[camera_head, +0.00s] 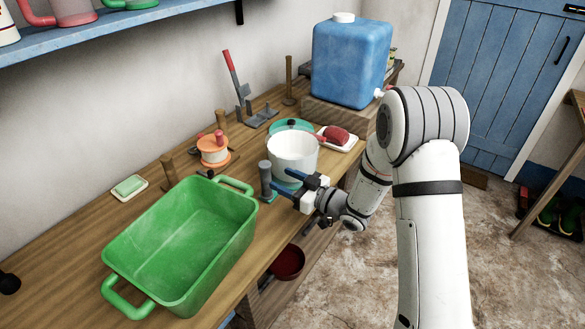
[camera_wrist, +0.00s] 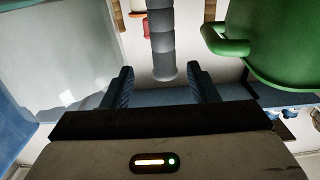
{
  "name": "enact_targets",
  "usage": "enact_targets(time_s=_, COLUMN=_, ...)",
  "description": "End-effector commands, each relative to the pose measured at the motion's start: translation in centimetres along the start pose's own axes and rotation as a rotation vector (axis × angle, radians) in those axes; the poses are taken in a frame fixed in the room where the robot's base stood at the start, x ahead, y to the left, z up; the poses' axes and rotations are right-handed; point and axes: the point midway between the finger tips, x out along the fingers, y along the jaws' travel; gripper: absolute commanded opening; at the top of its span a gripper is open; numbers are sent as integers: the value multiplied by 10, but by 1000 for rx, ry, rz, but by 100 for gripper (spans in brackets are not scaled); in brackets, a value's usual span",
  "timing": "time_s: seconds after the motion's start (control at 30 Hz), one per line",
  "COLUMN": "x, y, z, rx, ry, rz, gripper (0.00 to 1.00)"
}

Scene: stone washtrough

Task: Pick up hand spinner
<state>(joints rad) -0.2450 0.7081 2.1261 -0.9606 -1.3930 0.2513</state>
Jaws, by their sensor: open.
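The hand spinner appears to be the white tub (camera_head: 292,158) with teal parts at its foot and an upright dark grey ribbed grip (camera_head: 266,180) beside it, on the wooden bench. In the wrist view the ribbed grip (camera_wrist: 162,40) shows between the fingers, with the pale tub wall (camera_wrist: 60,50) at left. My gripper (camera_head: 281,179) is open, its blue fingers pointing at the grip from the right. In the wrist view, my gripper (camera_wrist: 160,72) has a gap on each side of the grip. Whether the grip joins the tub is hidden.
A green basin (camera_head: 185,240) stands at the bench's front left, also in the wrist view (camera_wrist: 275,45).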

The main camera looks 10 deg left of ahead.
Motion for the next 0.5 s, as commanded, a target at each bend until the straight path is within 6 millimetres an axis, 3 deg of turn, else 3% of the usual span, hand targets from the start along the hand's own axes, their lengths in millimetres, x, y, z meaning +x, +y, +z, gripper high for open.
enact_targets(time_s=0.3, x=44, y=-8, z=3, rx=-1, ry=-1, rz=0, gripper=54)
enact_targets(time_s=0.5, x=53, y=-6, z=4, rx=0, ry=-2, rz=4, gripper=54)
